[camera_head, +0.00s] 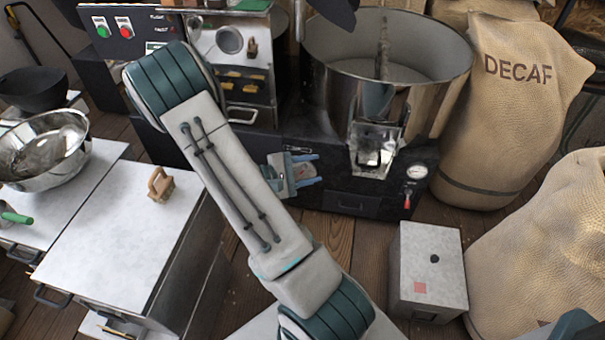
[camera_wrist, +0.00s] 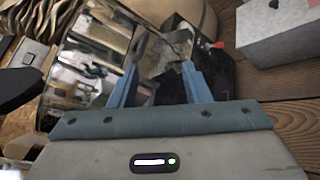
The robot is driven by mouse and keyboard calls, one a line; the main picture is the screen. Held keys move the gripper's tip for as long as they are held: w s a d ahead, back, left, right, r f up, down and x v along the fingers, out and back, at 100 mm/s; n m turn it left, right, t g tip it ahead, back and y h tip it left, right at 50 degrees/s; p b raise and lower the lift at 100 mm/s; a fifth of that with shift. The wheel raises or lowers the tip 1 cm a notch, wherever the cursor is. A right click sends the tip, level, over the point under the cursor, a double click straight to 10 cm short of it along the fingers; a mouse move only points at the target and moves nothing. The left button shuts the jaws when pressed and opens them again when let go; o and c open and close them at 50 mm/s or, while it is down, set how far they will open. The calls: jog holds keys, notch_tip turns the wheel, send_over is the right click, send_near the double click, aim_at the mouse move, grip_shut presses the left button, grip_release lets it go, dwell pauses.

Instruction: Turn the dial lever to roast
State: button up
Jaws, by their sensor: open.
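A small white round dial (camera_head: 417,172) sits on the dark lower front of the roaster (camera_head: 345,150). A red-tipped lever (camera_head: 407,197) hangs just below the dial. A red lever tip (camera_wrist: 219,45) also shows in the wrist view, right of my fingers. No "roast" mark is legible to me. My gripper (camera_head: 317,169) is open and empty in front of the roaster, left of the dial and apart from the lever. In the wrist view my two blue fingers (camera_wrist: 163,70) are spread, with shiny metal and the dark base beyond them.
A metal chute (camera_head: 377,145) juts out between my gripper and the dial. A grey box (camera_head: 428,265) stands on the floor below right. Burlap sacks (camera_head: 510,110) crowd the right side. White-topped cabinets (camera_head: 115,225) stand left. Some wooden floor is clear before the roaster.

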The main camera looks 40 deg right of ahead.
jog(key=w+d+f+n+t+h+b, duration=0.25)
jog(key=w+f+n+t, duration=0.4)
jog(key=f, duration=0.45)
jog(key=n+t+y+b, duration=0.2)
jog(key=n+t+y, duration=0.3)
jog(key=n+t, duration=0.35)
send_near(303, 172)
jog(key=shift+h, duration=0.35)
jog(key=b+x, duration=0.1)
jog(key=x, duration=0.2)
jog(key=b+x, duration=0.2)
jog(key=x, duration=0.2)
jog(key=b+x, duration=0.2)
jog(key=x, duration=0.2)
jog(key=shift+w+a+f, duration=0.15)
jog(key=shift+w+f, duration=0.05)
jog(key=shift+f, duration=0.05)
grip_shut()
